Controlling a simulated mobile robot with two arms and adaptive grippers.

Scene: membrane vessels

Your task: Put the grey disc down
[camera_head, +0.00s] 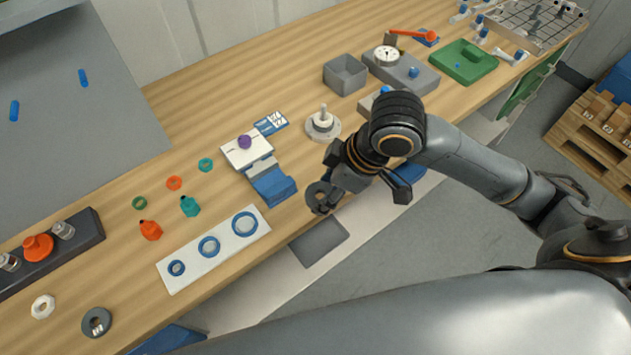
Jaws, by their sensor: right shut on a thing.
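The grey disc (315,195), a dark ring with a hole, is held at the tips of my right gripper (325,192). The gripper is shut on it, near the front edge of the wooden bench (340,75). The disc looks tilted, and my fingers hide part of it. I cannot tell how far it is above the bench. Another dark grey ring (97,322) lies flat on the bench at the lower left. My left gripper is not in view.
A white plate with blue rings (185,283), a blue block (273,186) and a round pale stand with a post (323,125) are close by. Bare wood shows between the blue block and my right gripper.

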